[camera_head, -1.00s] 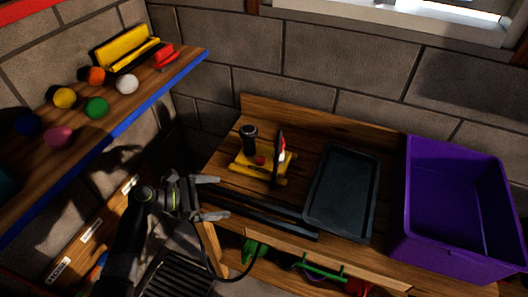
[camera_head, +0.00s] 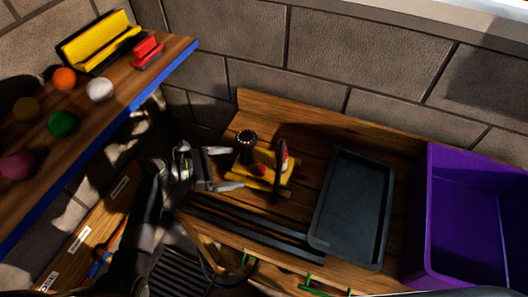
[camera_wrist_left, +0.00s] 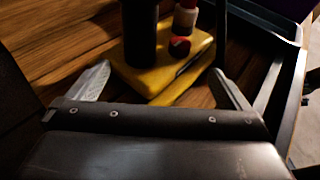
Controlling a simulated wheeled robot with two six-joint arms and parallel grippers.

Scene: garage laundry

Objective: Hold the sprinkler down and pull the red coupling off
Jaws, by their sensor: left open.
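The sprinkler has a yellow base (camera_head: 270,181) and a thick black post (camera_head: 246,141), and sits on the wooden bench. A small red part (camera_head: 260,170) is on the base beside the post. A red-and-white piece (camera_head: 284,157) stands behind it, partly hidden by a dark upright bar. I cannot tell which red part is the coupling. My left gripper (camera_head: 233,168) is open and empty at the left edge of the base. In the left wrist view the yellow base (camera_wrist_left: 150,82), black post (camera_wrist_left: 141,35) and red part (camera_wrist_left: 180,46) lie ahead of the spread fingers. My right gripper is out of view.
A dark tray (camera_head: 352,208) and a purple bin (camera_head: 470,215) stand to the right on the bench. Long black bars (camera_head: 250,228) lie along the front. A shelf (camera_head: 110,108) with balls and a red stapler-like item (camera_head: 147,51) is at upper left.

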